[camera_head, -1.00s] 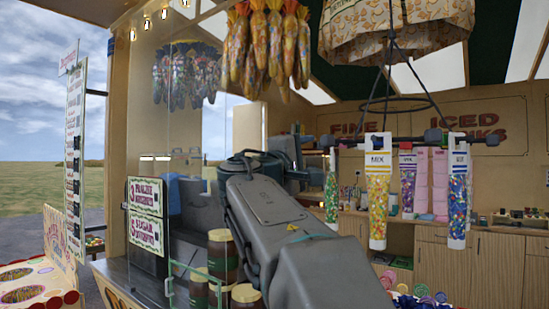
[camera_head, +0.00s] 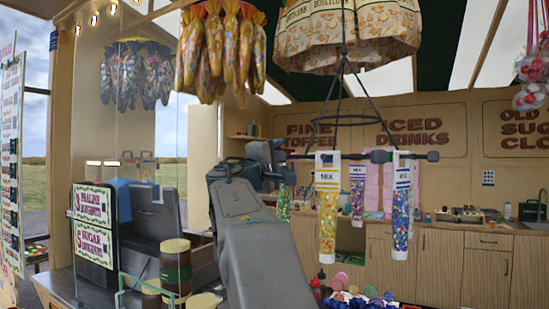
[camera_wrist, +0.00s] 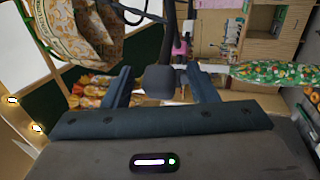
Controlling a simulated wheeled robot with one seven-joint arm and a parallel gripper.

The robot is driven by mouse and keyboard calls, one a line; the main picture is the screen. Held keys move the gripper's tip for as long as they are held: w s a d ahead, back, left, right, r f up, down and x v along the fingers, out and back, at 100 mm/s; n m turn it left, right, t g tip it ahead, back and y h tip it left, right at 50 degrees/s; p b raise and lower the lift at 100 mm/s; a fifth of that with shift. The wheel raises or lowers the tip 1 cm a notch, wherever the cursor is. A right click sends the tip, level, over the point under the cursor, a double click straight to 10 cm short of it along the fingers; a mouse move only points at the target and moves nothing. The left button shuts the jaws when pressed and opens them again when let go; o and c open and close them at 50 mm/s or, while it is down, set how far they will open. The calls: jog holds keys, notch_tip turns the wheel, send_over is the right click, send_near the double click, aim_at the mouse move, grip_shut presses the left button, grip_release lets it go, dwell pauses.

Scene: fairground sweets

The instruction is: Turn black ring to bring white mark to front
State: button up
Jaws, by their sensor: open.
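A black ring (camera_head: 344,122) hangs on thin black rods under a popcorn-patterned canopy. A black bar (camera_head: 350,157) below it has dark knobs and carries tubes of coloured sweets (camera_head: 327,208). My gripper (camera_head: 277,153) is at the left end of this bar. In the wrist view my gripper (camera_wrist: 162,85) is open, with a dark rounded knob (camera_wrist: 160,82) between its two fingers. Gaps show on both sides of the knob. I cannot make out a white mark on the ring. In the head view my gripper partly hides the bar's left end.
A green-patterned sweet tube (camera_wrist: 275,73) hangs close to the right finger in the wrist view. Bagged sweets (camera_head: 222,50) hang above my arm. Brown jars (camera_head: 175,268) and a glass screen stand at the left. A wooden counter (camera_head: 430,262) runs behind.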

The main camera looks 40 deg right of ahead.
aim_at(377, 159)
jog(key=c, duration=0.7)
jog(key=shift+s+f+b, duration=0.1)
jog(key=shift+s+b, duration=1.2)
jog(key=shift+s, duration=0.75)
jog(key=shift+s+d+b, duration=0.3)
jog(key=shift+s+b, duration=0.15)
jog(key=shift+s, duration=0.8)
jog(key=shift+s+d+b, duration=0.25)
jog(key=shift+s+b, duration=0.25)
jog(key=shift+s, duration=0.8)
jog(key=shift+s+d+b, duration=0.3)
jog(key=shift+s+b, duration=0.15)
jog(key=shift+s, duration=0.8)
jog(key=shift+s+d, duration=1.2)
jog(key=shift+s, duration=0.4)
jog(key=shift+s+d, duration=1.25)
jog(key=shift+s, duration=0.35)
jog(key=shift+s+d, duration=1.2)
jog(key=shift+s, duration=0.4)
